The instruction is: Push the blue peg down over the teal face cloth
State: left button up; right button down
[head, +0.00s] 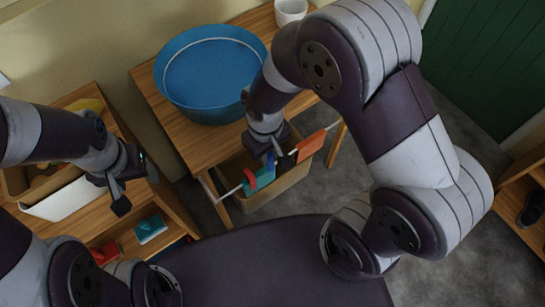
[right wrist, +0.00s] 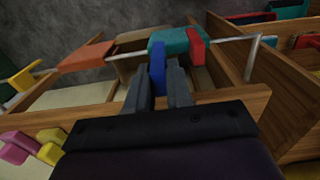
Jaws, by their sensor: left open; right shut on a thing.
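The teal face cloth (head: 265,176) hangs over a thin white rail; it also shows in the right wrist view (right wrist: 172,38). A red peg (right wrist: 196,48) sits at one side of the cloth. My right gripper (right wrist: 158,70) is shut on the blue peg (right wrist: 157,58), which overlaps the cloth's other side in the right wrist view. In the head view the blue peg (head: 271,161) shows just above the cloth. I cannot tell how far it grips cloth and rail. My left gripper (head: 119,193) is open and empty, above the left shelf, away from the rail.
An orange cloth (head: 311,146) hangs on the same rail. The left shelf holds a teal-and-white item (head: 151,228).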

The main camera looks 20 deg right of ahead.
aim_at(266, 168)
jog(key=shift+w+a, duration=0.15)
jog(key=shift+w, duration=0.15)
jog(key=shift+f+b, duration=0.35)
jog(key=shift+b, duration=0.05)
notch_tip(266, 168, down, 3)
jog(key=b, duration=0.3)
jog(key=shift+f+b, duration=0.8)
jog(key=shift+f, duration=0.25)
jog(key=c, duration=0.9)
grip_release()
jog(key=shift+c, duration=0.2)
notch_tip(266, 168, up, 13)
jog(key=shift+a+f+p, duration=0.15)
jog(key=shift+f+p, duration=0.05)
jog(key=shift+p, duration=1)
